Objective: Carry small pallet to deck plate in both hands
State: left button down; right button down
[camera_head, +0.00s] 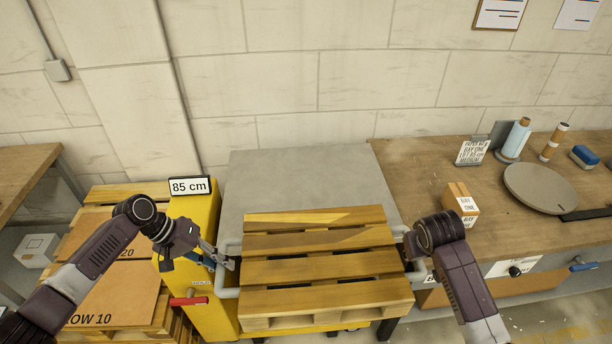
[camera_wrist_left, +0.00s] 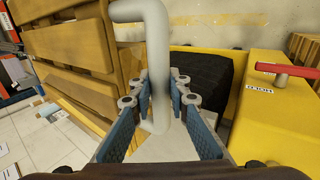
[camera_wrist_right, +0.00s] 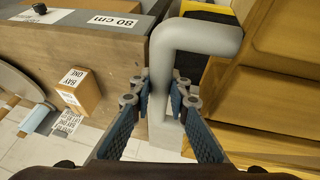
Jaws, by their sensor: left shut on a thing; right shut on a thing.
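The small wooden pallet (camera_head: 318,262) shows in the middle of the head view, held level between my two arms, with a grey tube handle on each side. The grey deck plate (camera_head: 300,180) lies behind it, and the pallet covers its front part. My left gripper (camera_head: 228,262) is shut on the left handle (camera_wrist_left: 157,60), whose tube passes between the fingers in the left wrist view. My right gripper (camera_wrist_right: 162,100) is shut on the right handle (camera_wrist_right: 200,38); in the head view my arm hides its fingers. I cannot tell whether the pallet touches the plate.
A yellow lift body (camera_head: 205,316) with an "85 cm" sign (camera_head: 189,186) stands left of the plate. Stacked pallets with boxes (camera_head: 115,290) stand farther left. A wooden bench (camera_head: 415,160) on the right carries a small carton (camera_head: 460,200), a round grey disc (camera_head: 540,188) and a blue spool (camera_head: 516,138).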

aim_at(309, 187)
jog(key=i, duration=1.25)
